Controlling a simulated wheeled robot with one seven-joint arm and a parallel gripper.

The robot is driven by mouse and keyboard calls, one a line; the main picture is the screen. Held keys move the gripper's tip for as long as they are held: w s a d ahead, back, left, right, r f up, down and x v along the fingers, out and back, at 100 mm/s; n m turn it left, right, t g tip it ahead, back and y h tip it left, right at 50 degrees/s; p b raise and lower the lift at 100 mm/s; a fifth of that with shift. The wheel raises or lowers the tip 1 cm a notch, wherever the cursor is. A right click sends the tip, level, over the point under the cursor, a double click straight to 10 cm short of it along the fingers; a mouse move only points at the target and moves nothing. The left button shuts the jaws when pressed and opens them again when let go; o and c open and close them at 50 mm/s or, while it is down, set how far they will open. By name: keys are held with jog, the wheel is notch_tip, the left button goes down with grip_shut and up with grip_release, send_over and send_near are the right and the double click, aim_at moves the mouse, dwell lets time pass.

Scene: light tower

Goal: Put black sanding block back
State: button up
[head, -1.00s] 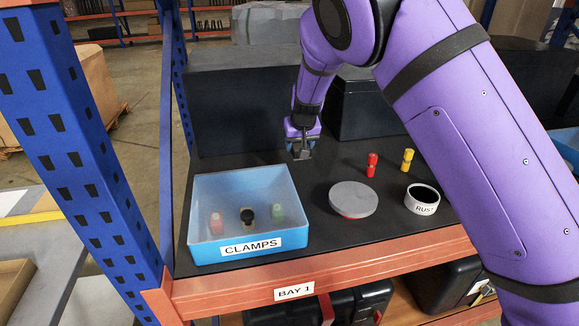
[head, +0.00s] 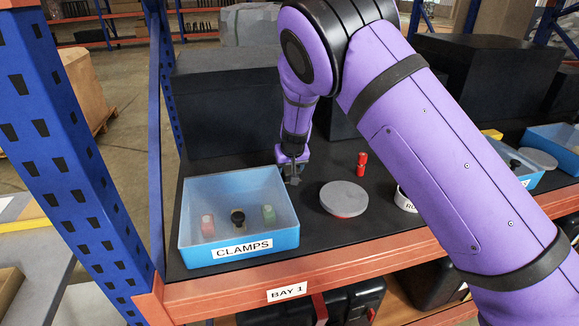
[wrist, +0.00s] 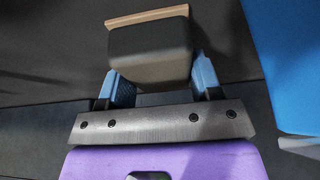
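The black sanding block (wrist: 150,53) shows in the wrist view as a dark block with a tan strip along its far edge. It sits between the two blue fingers of my gripper (wrist: 160,78), which are shut on its sides. In the head view my gripper (head: 293,178) points down just behind the right rear corner of the blue CLAMPS bin (head: 280,240). The block is hard to make out there.
The CLAMPS bin holds a red, a black and a green item. Right of my gripper are a grey disc (head: 344,197), a red piece (head: 362,164) and a white ring (head: 404,199), partly hidden by my arm. Another blue bin (head: 553,137) stands far right. Dark boxes (head: 225,110) stand behind.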

jog(key=o, duration=0.4)
jog(key=v, duration=1.2)
